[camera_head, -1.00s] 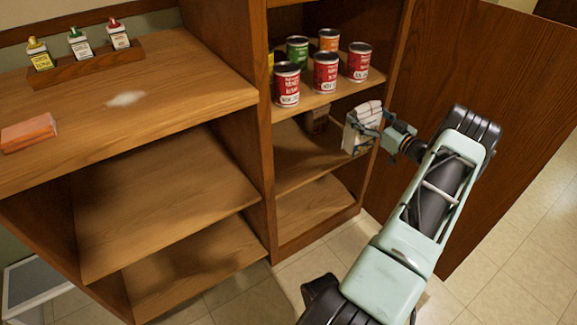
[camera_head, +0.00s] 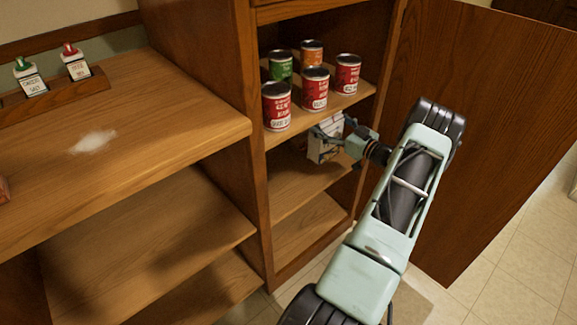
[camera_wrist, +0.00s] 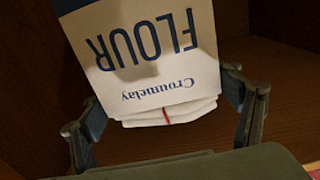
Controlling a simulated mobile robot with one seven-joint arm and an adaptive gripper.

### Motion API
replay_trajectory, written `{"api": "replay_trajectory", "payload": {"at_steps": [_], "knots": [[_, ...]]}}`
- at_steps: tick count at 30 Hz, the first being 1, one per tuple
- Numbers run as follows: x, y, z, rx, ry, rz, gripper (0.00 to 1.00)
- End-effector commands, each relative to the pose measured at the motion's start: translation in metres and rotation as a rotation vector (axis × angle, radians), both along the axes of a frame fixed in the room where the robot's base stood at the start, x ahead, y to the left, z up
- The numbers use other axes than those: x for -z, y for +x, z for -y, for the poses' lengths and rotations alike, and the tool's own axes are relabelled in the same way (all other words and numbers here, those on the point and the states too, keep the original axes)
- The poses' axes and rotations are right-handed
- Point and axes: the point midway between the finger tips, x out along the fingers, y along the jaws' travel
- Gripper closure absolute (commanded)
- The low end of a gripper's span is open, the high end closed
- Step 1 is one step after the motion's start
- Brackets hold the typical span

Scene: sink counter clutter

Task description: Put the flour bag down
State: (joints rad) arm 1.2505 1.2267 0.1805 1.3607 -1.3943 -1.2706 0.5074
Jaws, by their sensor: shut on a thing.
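The flour bag (camera_wrist: 150,55) is white with blue lettering and a blue band, and its print is upside down in the wrist view. It also shows in the head view (camera_head: 322,150) inside the cabinet opening, just above the middle shelf (camera_head: 300,185) and below the shelf of cans. My gripper (camera_head: 338,138) is shut on the bag, with a finger on either side of it in the wrist view (camera_wrist: 165,112). I cannot tell whether the bag touches the shelf.
Several cans (camera_head: 315,90) stand on the shelf just above the bag. The open cabinet door (camera_head: 470,120) is right of my arm. The counter (camera_head: 140,130) at left holds a rack of small bottles (camera_head: 50,85) and a white powder patch (camera_head: 93,141). The lowest shelf (camera_head: 305,225) looks empty.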

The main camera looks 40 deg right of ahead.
Motion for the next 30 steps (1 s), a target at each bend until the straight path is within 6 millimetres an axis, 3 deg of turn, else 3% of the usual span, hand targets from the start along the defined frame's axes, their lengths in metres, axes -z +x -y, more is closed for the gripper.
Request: {"api": "replay_trajectory", "payload": {"at_steps": [21,30], "knots": [[-0.003,-0.009,-0.124,-0.001,0.001,0.007,0.75],[-0.003,-0.012,-0.162,-0.002,-0.001,0.007,0.75]]}}
